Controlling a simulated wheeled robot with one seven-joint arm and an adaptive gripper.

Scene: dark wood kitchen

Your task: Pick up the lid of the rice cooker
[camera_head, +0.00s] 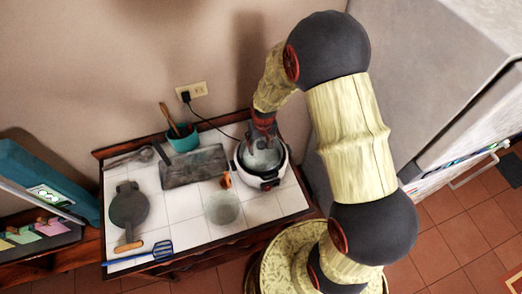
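The white rice cooker (271,182) stands at the right end of the white tiled counter, with a dark panel at its front. Its round grey top (262,160) looks like a lid, but I cannot tell whether it is seated on the rim. My gripper (263,137) reaches down from above onto the middle of this top. My arm and the small size hide the fingertips, so I cannot tell whether they are open or shut, or whether they touch the lid.
A round translucent vessel (222,208) and a small orange item (226,180) stand left of the cooker. Further left are a grey tray (193,166), a teal pot (182,138), a dark pan (129,208) and a blue spatula (147,255). A fridge (432,75) stands close on the right.

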